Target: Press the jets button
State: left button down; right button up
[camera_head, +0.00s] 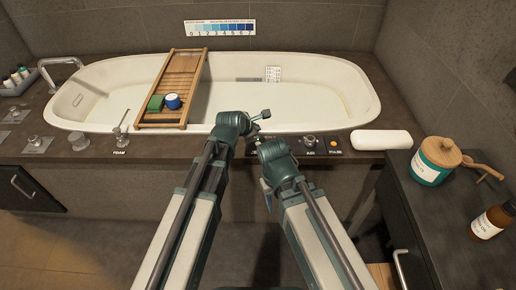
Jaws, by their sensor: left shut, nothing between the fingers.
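The row of controls sits on the dark front ledge of the white bathtub (225,100). No label that I can read says jets; the stretch of ledge around my two wrists is partly covered by them, and small parts there are too small to make out. To its right are a knob labelled AIR (310,141) and a lit orange button labelled PULSE (334,143). My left gripper (262,115) is shut and empty, at the tub's front rim in the picture. My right gripper (267,194) points down in front of the ledge; its fingers are mostly hidden.
A FOAM lever (121,137) stands on the ledge to the left. A wooden bath tray (176,87) with a green block and a blue tin crosses the tub. A rolled white towel (381,139) lies right of PULSE. A jar (435,161) and bottle (492,221) stand on the right counter.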

pick_arm(q)
notch_tip(320, 180, down, 5)
jog(key=b, duration=0.4)
pick_arm(e)
notch_tip(320, 180, down, 5)
jog(key=shift+d+f, duration=0.1)
pick_arm(q)
jog(key=shift+f, duration=0.15)
dwell(1.4)
jog(key=shift+f+b, duration=0.25)
jog(key=shift+b, duration=0.15)
pick_arm(e)
jog(key=shift+f, duration=0.3)
pick_arm(q)
jog(key=shift+f+b, duration=0.35)
jog(key=shift+f, duration=0.05)
pick_arm(e)
jog(key=shift+f, duration=0.4)
pick_arm(q)
jog(key=shift+r, duration=0.1)
pick_arm(e)
jog(key=shift+r, duration=0.1)
pick_arm(q)
jog(key=shift+r+p, duration=0.7)
jog(key=shift+p, duration=0.1)
pick_arm(e)
jog(key=shift+r, duration=0.7)
